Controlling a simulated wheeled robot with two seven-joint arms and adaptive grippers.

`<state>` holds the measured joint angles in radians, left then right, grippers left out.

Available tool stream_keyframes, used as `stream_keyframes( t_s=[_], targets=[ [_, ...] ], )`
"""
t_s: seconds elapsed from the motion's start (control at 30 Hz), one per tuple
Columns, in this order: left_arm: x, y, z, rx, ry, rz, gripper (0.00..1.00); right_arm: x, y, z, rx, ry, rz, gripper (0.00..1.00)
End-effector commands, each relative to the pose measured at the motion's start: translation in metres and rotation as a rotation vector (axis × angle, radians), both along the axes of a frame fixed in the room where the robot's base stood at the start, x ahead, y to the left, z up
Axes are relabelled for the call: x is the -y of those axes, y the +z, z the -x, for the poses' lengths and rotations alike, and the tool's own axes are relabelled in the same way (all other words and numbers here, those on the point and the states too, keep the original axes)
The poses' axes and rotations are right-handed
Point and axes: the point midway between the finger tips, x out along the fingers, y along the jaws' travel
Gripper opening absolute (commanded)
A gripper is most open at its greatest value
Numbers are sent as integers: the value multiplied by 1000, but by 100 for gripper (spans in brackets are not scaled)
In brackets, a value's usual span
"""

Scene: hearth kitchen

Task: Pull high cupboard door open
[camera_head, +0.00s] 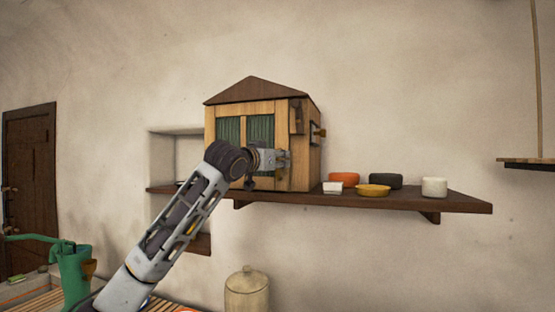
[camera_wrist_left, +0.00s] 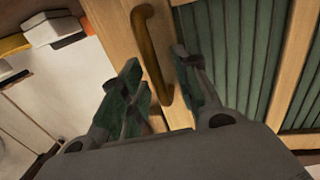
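The high cupboard (camera_head: 264,90) is a wooden box with a brown peaked top and green panelled doors, standing on a wall shelf. Its door (camera_head: 261,129) looks shut. My left gripper (camera_head: 284,160) is in front of the cupboard's right front edge. In the left wrist view, the curved brass-brown handle (camera_wrist_left: 150,45) on the wooden door frame lies between the fingers of the left gripper (camera_wrist_left: 158,65). The fingers are apart, with gaps visible beside the handle. Whether either finger touches it I cannot tell. My right gripper is not in view.
The shelf (camera_head: 455,199) holds an orange bowl (camera_head: 344,180), a dark bowl (camera_head: 385,181), a yellow dish (camera_head: 373,191), a small white dish (camera_head: 332,187) and a white cup (camera_head: 434,187) right of the cupboard. A lidded jar (camera_head: 247,293) stands below.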

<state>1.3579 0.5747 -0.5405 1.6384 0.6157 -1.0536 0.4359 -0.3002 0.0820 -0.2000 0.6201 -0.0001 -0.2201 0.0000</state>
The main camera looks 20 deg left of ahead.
Motion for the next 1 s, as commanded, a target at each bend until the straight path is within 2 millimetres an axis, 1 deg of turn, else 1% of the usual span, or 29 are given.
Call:
stream_keyframes(
  t_s=[0.17,0.2,0.43,0.8,1.0],
  targets=[
    [0,0,0,0,0,0,32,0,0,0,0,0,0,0],
    [0,0,0,0,0,0,30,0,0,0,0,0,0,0],
    [0,0,0,0,0,0,1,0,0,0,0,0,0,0],
    [1,0,1,1,-2,-1,0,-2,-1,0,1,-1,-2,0],
    [-2,0,8,3,-8,-2,0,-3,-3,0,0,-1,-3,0]
  ],
)
